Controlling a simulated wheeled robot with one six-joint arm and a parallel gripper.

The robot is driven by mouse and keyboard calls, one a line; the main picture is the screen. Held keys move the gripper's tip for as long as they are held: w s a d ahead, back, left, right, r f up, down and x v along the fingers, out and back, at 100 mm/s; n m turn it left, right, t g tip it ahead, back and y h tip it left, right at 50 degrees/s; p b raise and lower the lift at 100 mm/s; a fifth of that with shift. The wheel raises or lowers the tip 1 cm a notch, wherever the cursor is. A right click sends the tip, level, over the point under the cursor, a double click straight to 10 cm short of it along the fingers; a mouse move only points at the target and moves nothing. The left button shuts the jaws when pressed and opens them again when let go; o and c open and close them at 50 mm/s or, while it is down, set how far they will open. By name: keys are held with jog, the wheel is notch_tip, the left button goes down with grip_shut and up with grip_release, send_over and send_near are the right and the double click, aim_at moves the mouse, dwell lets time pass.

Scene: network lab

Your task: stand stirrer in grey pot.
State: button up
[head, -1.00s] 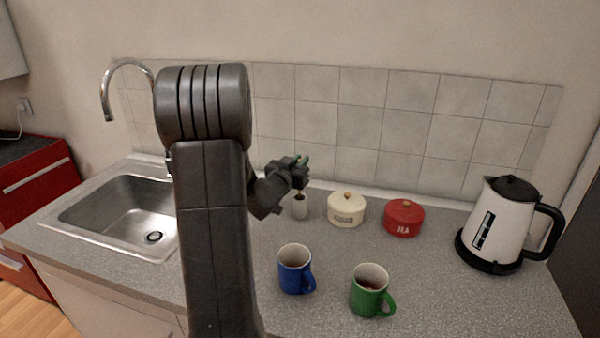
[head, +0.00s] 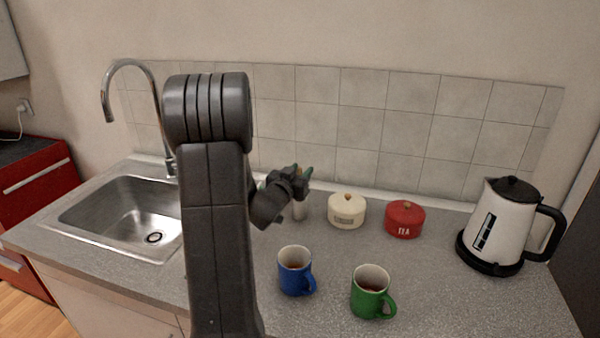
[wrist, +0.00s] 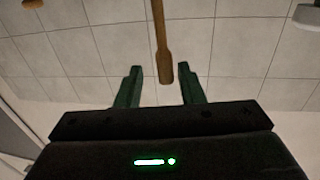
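A wooden stirrer (wrist: 162,42) shows between and beyond the fingers, with a gap on both sides. Its thick end is near the fingertips and the rest runs out of the top of the picture. The stirrer's other end and its contact with the pot are hidden.
The cream canister (head: 346,212) and red tea canister (head: 404,220) stand right of the pot. A blue mug (head: 294,272) and green mug (head: 369,293) are in front. A kettle (head: 504,230) is far right, a sink (head: 125,215) left. The tiled wall (head: 360,125) is behind.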

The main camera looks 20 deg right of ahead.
jog(key=b+v, duration=0.2)
jog(key=v, duration=1)
jog(key=shift+r, duration=0.1)
jog(key=p+x, duration=0.1)
jog(key=x, duration=1.1)
jog(key=shift+d+f+p, duration=0.1)
jog(key=shift+f+p, duration=0.1)
jog(key=shift+p, duration=0.15)
notch_tip(320, 180, up, 4)
jog(key=shift+f, duration=0.1)
